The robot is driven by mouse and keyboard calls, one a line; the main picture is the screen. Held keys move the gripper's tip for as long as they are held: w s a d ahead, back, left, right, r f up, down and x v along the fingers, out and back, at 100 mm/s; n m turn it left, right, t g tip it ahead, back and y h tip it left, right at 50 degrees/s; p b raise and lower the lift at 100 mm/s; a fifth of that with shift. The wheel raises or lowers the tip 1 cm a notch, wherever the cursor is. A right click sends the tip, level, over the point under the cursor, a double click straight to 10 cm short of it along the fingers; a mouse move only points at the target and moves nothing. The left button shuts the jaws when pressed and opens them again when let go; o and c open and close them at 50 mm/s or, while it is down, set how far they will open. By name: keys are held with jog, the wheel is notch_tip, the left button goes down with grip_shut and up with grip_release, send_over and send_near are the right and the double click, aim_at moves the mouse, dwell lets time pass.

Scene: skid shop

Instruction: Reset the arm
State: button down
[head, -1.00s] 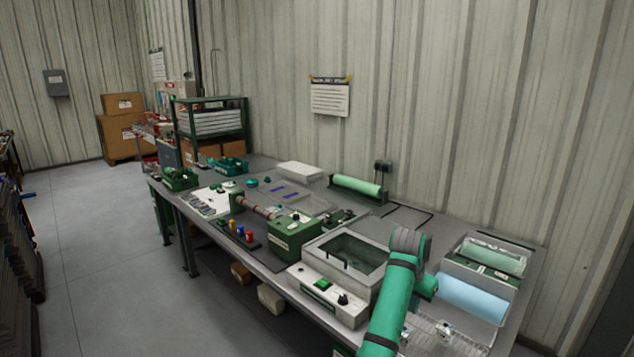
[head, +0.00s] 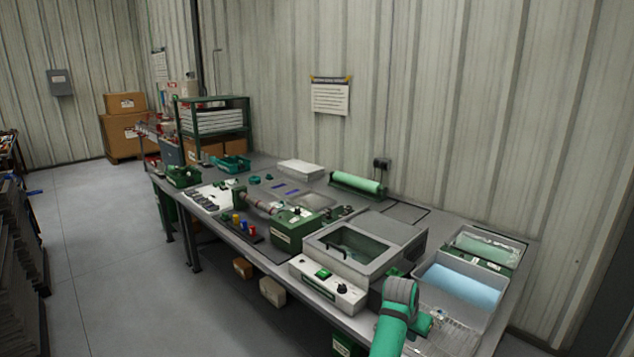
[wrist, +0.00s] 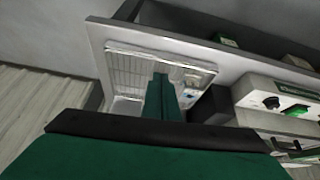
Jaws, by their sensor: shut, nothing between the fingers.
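My arm (head: 396,318) is teal with a grey joint at its top, and it rises at the lower right of the head view in front of the bench. In the wrist view my gripper (wrist: 162,80) shows as green fingers close together, with nothing held. They overlap a wire rack tray (wrist: 125,65) near the bench edge in the picture; the gap between them cannot be told.
The grey bench (head: 225,225) carries a machine with a clear-lidded box (head: 350,250), a white control panel (head: 325,287), a tray with a blue sheet (head: 462,284) and a green roller (head: 357,184). Open floor (head: 110,270) lies left of the bench.

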jog(key=s+a+f+n+t+h, duration=0.1)
jog(key=s+a+f, duration=0.1)
jog(key=s+f, duration=0.5)
jog(key=s+a+f+n+t, duration=0.1)
jog(key=s+f+n+t, duration=0.15)
jog(key=f, duration=0.85)
jog(key=s+a+f+n+t, duration=0.1)
jog(key=s+a+f, duration=0.25)
jog(key=s, duration=0.45)
jog(key=s+a+f+n+t, duration=0.1)
jog(key=s+a+f+t, duration=0.15)
jog(key=s+a, duration=0.45)
jog(key=s+a+r+n+t+y, duration=0.1)
jog(key=s+a+r+y, duration=0.2)
jog(key=s, duration=0.7)
jog(key=s+a+r+n+t, duration=0.15)
jog(key=s+a, duration=0.35)
jog(key=s, duration=0.5)
jog(key=s+a+r+t+y, duration=0.1)
jog(key=s+a+r, duration=0.2)
jog(key=s+r, duration=0.3)
jog(key=s+a+r+t, duration=0.1)
jog(key=s+a+r, duration=0.2)
jog(key=s+r, duration=0.4)
notch_tip(320, 180, up, 4)
jog(key=shift+r+y, duration=0.1)
jog(key=shift+y, duration=0.3)
